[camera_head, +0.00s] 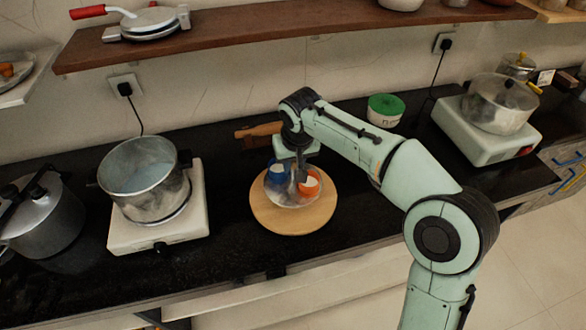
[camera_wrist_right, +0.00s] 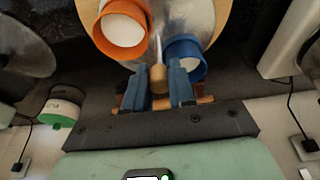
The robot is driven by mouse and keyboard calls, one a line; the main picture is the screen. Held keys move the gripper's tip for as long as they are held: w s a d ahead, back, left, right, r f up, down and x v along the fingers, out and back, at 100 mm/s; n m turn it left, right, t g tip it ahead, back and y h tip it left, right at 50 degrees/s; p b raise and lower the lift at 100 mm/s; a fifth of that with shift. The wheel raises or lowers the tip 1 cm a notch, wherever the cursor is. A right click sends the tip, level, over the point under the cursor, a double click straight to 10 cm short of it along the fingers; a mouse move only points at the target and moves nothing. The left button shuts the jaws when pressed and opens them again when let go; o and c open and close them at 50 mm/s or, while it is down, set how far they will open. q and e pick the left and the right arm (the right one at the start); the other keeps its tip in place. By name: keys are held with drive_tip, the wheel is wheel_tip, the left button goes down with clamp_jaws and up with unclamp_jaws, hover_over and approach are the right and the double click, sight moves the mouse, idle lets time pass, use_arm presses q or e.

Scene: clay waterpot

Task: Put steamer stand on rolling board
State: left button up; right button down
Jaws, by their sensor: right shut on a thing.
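My left gripper is not in view.
A wooden rolling pin (camera_head: 258,131) lies behind the board. A pot on a white stove (camera_head: 190,222) stands to the left, with a pressure cooker (camera_head: 45,220) beyond. A green-lidded tub (camera_head: 385,109) and another stove (camera_head: 474,136) are to the right. The counter's front strip is clear.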

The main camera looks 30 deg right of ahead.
sight(297, 189)
drive_tip(key=shift+f, duration=1.05)
drive_tip(key=shift+f, duration=0.1)
drive_tip(key=c, duration=0.9)
unclamp_jaws()
drive_tip(key=shift+f, duration=0.1)
drive_tip(key=shift+c, duration=0.2)
drive_tip(key=shift+r, duration=0.25)
drive_tip(key=p+v, duration=0.2)
drive_tip(key=v, duration=1)
drive_tip(key=shift+f, duration=0.1)
